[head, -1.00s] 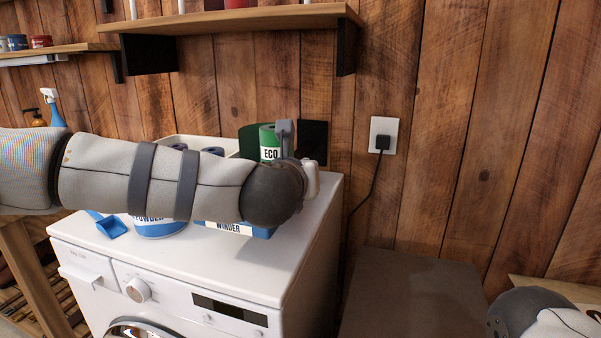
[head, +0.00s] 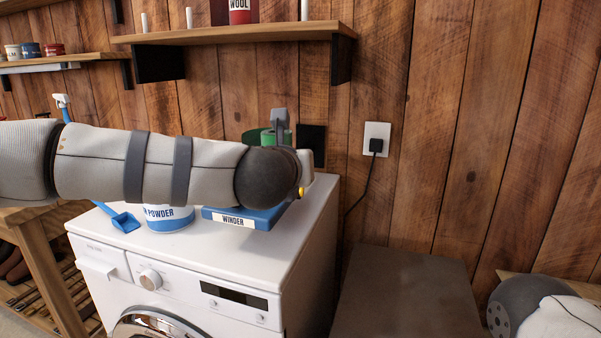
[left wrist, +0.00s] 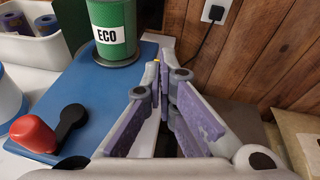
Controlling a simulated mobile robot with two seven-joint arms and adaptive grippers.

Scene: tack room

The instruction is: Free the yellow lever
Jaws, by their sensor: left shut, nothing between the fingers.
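A small yellow bit (head: 301,191), probably the yellow lever, shows at the right end of my left forearm in the head view. In the left wrist view a tiny yellow spot (left wrist: 156,62) shows just past my fingertips; most of it is hidden. The blue winder (head: 265,219) lies on the white washing machine. Its blue plate (left wrist: 95,100) carries a red knob (left wrist: 32,134) on a black crank and a green ECO can (left wrist: 115,22). My left gripper (left wrist: 163,82) is shut and empty over the plate's right edge. Contact with the yellow bit cannot be told. My right gripper is out of view.
A wall socket with plug and cord (head: 376,146) is at right. A shelf (head: 240,33) hangs above. A dark flat-topped box (head: 408,290) stands right.

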